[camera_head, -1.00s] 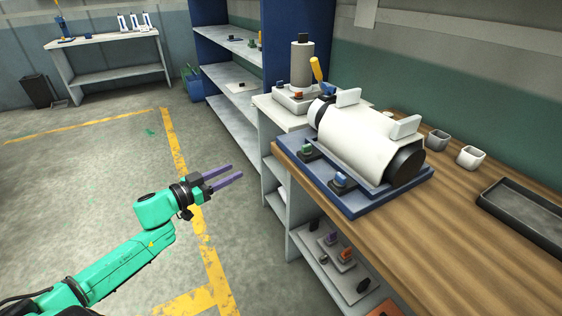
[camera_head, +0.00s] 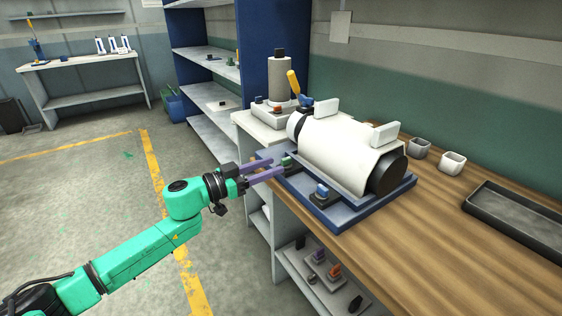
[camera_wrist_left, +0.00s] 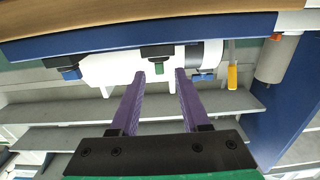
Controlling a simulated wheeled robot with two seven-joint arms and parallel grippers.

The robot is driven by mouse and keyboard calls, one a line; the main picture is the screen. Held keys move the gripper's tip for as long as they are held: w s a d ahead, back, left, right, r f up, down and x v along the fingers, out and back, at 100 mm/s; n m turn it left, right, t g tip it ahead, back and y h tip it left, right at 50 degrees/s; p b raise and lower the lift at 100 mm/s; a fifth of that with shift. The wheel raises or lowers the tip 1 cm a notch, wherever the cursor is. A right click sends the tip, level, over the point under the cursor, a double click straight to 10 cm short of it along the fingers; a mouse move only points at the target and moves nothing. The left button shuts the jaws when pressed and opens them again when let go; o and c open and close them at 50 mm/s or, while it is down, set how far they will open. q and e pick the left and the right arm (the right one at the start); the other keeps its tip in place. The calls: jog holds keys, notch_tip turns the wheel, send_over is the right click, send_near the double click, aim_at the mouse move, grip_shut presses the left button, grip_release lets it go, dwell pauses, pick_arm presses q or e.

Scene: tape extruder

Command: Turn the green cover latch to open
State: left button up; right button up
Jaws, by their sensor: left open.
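The white cylindrical extruder (camera_head: 345,150) lies on a blue base plate (camera_head: 345,217) on the wooden bench. The green latch (camera_head: 287,161) sits on a dark mount at the front left of the extruder; it also shows in the left wrist view (camera_wrist_left: 158,69). My left gripper (camera_head: 277,167) is open and empty, its purple fingers pointing at the green latch. In the left wrist view my left gripper (camera_wrist_left: 159,78) has the latch framed between its fingertips. I cannot tell whether the tips reach around it. My right gripper is not in view.
A blue latch (camera_head: 322,190) sits nearer on the same base. Two grey cups (camera_head: 453,162) and a dark tray (camera_head: 515,212) stand on the bench to the right. A yellow-handled lever (camera_head: 294,82) rises behind. The floor to the left is open.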

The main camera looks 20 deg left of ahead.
aim_at(282, 162)
pick_arm(q)
jog(key=x, duration=0.4)
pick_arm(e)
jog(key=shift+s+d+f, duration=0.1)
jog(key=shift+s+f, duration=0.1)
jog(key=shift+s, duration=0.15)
pick_arm(q)
grip_shut()
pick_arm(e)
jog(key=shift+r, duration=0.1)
